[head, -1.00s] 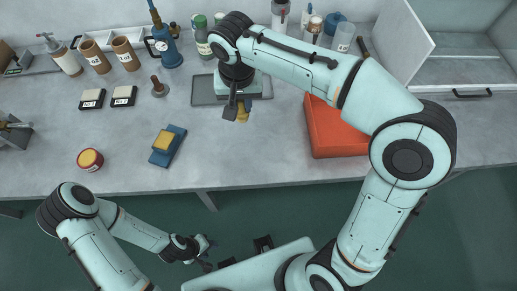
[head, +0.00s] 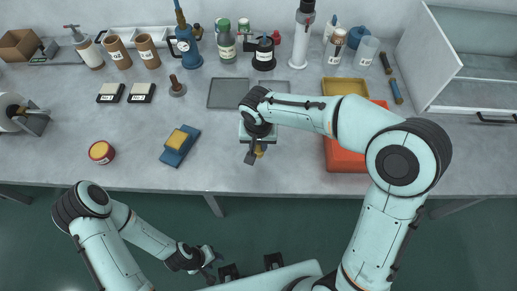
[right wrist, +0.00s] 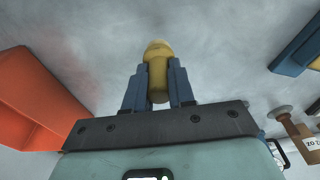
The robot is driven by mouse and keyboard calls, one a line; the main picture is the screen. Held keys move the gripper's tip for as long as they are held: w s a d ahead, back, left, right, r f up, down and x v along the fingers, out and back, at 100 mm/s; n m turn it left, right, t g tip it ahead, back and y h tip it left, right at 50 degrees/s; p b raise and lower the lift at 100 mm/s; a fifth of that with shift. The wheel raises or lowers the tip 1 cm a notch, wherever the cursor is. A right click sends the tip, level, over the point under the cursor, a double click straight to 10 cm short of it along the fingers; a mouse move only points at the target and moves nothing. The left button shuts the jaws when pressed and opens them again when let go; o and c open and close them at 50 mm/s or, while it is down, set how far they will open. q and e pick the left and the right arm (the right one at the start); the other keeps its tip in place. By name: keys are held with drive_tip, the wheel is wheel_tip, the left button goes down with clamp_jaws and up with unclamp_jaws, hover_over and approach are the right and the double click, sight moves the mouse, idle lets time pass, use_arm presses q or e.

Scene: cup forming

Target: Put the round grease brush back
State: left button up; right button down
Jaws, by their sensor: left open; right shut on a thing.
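My right gripper (head: 254,155) is shut on a yellow, round-ended piece (right wrist: 159,70), which I take to be the round grease brush. My left gripper (head: 211,263) is open and empty, low in front of the bench.
A red bin (head: 345,157) stands right of my right gripper, partly behind my arm. A yellow tray (head: 345,87) and a grey tray (head: 228,93) lie behind. A blue block with a yellow top (head: 180,146) and a red tin (head: 101,152) are left. Bottles line the back.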

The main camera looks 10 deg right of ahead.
sight(258, 149)
drive_tip(key=shift+f, duration=1.8)
drive_tip(key=shift+f, duration=0.1)
drive_tip(key=shift+f+b, duration=0.15)
drive_tip(key=shift+b, duration=0.15)
drive_tip(key=c, duration=1)
unclamp_jaws()
drive_tip(key=shift+o, duration=0.2)
drive_tip(key=shift+r, duration=0.5)
wheel_tip(258, 149, up, 11)
drive_tip(key=s+p, duration=0.1)
drive_tip(key=shift+s+a+r, duration=0.2)
drive_tip(key=shift+s, duration=0.05)
